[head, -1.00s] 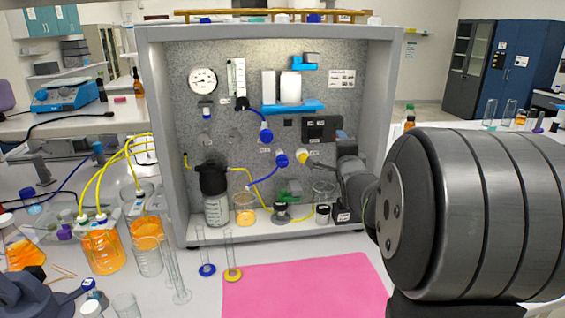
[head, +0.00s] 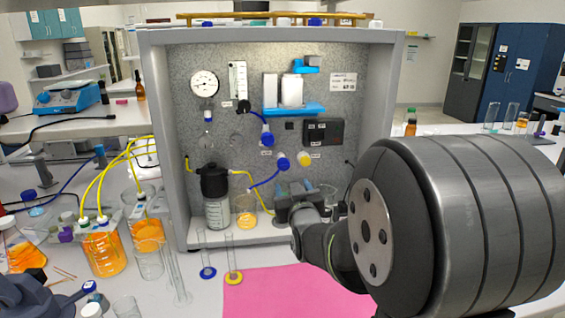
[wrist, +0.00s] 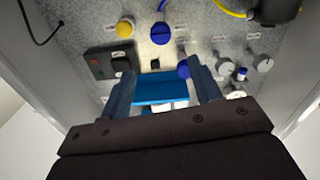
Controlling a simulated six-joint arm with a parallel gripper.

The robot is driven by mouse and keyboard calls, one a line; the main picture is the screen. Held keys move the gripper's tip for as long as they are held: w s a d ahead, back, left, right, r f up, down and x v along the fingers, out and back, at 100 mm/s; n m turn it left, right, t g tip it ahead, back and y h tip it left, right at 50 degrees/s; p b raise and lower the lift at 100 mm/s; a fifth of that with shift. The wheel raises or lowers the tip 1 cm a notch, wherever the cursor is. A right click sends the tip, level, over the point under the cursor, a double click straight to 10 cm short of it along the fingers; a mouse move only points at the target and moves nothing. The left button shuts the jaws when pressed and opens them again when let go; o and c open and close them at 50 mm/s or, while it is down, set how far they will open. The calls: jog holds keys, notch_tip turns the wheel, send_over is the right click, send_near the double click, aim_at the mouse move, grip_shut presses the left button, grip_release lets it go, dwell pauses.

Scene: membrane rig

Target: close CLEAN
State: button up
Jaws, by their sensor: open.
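Several valve knobs sit on the speckled back panel of the rig. There is an upper blue knob (head: 266,136), a lower blue knob (head: 282,162) and a yellow knob (head: 304,159) to its right. The small labels beside them are too blurred for me to tell which says CLEAN. My gripper (head: 296,194) is inside the rig, low and just below the lower blue and yellow knobs. In the wrist view its two fingers (wrist: 162,92) are spread with nothing held. The yellow knob (wrist: 125,27) and a blue knob (wrist: 160,33) lie beyond the fingertips there.
A blue shelf (head: 293,108) with white cartridges and a dark box (head: 323,131) are above my gripper. A black-capped bottle (head: 215,195) and an orange beaker (head: 246,209) stand left. A pink mat (head: 290,288) lies clear in front. Grey side walls bound the rig.

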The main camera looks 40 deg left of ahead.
aim_at(282, 161)
jog(key=x, duration=1.7)
jog(key=shift+w+a+f, duration=0.1)
jog(key=shift+a+f, duration=0.1)
jog(key=shift+c, duration=0.2)
jog(key=c, duration=1)
